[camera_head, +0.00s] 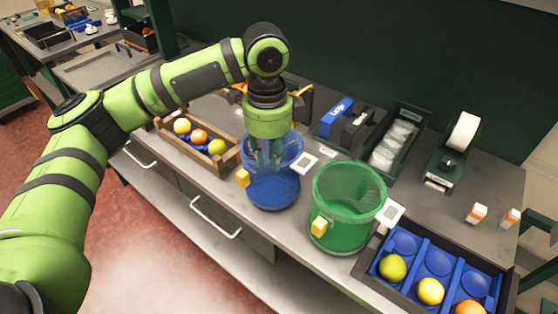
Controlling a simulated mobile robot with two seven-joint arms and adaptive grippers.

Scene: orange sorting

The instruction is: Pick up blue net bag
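The blue net bag (274,189) stands on the grey workbench, a see-through round bag with a dark blue base, a yellow tag on its left and a white label at its right. My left gripper (269,165) points down into the top of the bag. Its fingers are partly hidden behind the blue mesh, and I cannot tell whether they touch the net or how far apart they are. My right gripper is not in view.
A green net bag (345,205) stands close to the right. A wooden crate (226,167) with several fruits is at the left. A blue divided tray (402,243) with fruits is at the lower right. Boxes and a tape dispenser (450,155) line the back.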

